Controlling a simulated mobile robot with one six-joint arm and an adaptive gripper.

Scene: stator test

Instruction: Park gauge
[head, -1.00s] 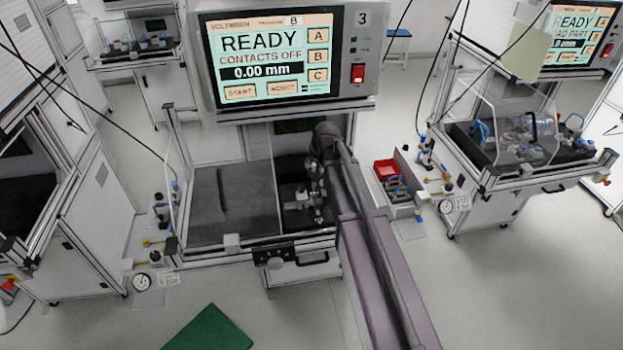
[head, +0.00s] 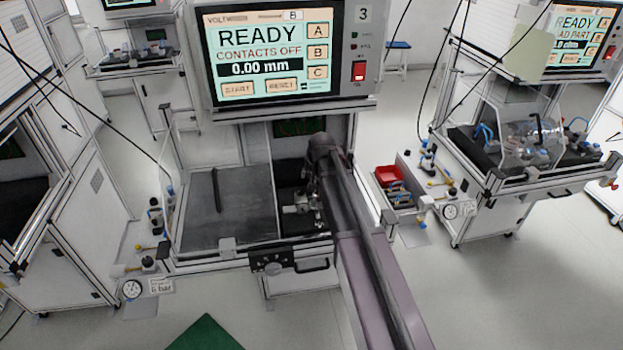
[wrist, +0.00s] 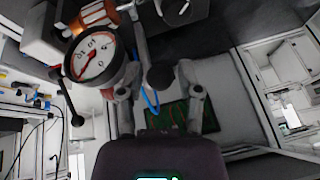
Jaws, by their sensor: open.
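A round dial gauge (wrist: 92,58) with a black rim, white face and red needle shows at the upper left of the wrist view. An orange-brown, copper-like part (wrist: 92,16) lies just behind it. My gripper (wrist: 160,78) is open, its two grey fingers apart beside the gauge. A dark round knob shows between the fingers; I cannot tell whether they touch it. In the head view my gripper (head: 303,204) is inside the station below the screen (head: 270,58), which reads READY, CONTACTS OFF, 0.00 mm. My arm hides part of that area.
A flat grey panel (head: 232,207) lies left of my gripper. A red bin (head: 389,175) stands right of my arm. Small pressure gauges sit low at the left (head: 132,288) and right (head: 450,211). A green mat (head: 205,336) lies on clear floor in front.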

